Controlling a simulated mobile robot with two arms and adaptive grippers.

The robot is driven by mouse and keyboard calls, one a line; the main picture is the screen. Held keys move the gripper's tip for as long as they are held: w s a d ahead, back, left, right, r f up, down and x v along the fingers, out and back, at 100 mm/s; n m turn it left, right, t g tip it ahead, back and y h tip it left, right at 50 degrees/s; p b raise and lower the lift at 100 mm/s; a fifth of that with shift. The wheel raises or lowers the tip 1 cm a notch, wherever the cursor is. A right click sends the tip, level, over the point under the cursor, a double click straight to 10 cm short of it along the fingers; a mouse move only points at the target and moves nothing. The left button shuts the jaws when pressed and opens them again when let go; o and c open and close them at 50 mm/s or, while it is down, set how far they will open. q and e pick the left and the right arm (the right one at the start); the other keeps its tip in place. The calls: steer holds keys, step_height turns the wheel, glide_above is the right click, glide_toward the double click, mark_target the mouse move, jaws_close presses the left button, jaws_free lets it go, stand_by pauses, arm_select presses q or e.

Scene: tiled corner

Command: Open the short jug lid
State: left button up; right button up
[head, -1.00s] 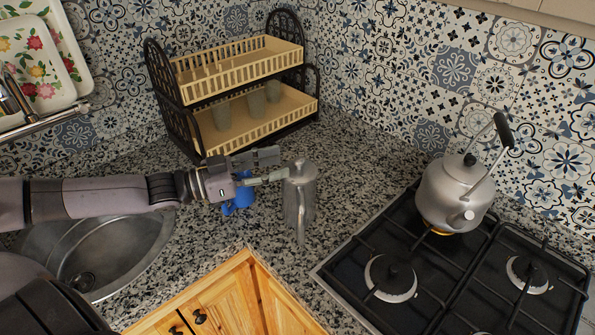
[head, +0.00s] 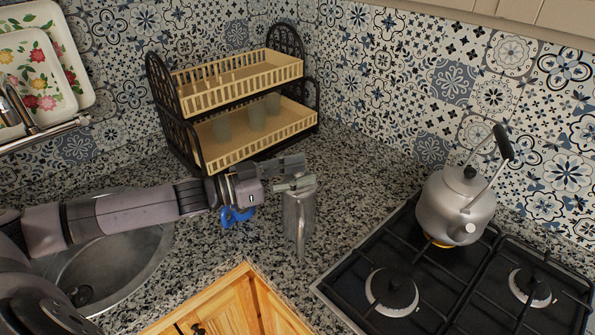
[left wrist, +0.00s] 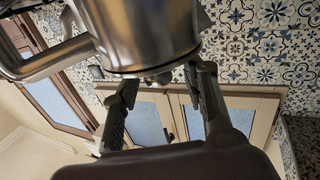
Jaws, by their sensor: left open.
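The short jug (head: 298,225) is a shiny metal cylinder standing upright on the speckled counter, left of the stove. My left gripper (head: 297,173) is open, with its fingers at the jug's top, one finger crossing in front of it. The lid is largely hidden by this finger, and I cannot tell whether it is touched. In the left wrist view the metal jug (left wrist: 150,35) fills the top, with its curved handle (left wrist: 50,57) at left. The open left gripper (left wrist: 165,95) has its two fingers apart just below the jug's edge. My right gripper is not in view.
A blue object (head: 236,216) sits behind my left gripper, partly covered. A two-tier rack (head: 225,150) with cups stands behind. A kettle (head: 455,205) sits on the black stove (head: 415,305) at right. The sink (head: 125,262) is at left.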

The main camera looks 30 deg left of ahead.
arm_select(q)
steer(key=shift+c, duration=0.6)
jaws_close()
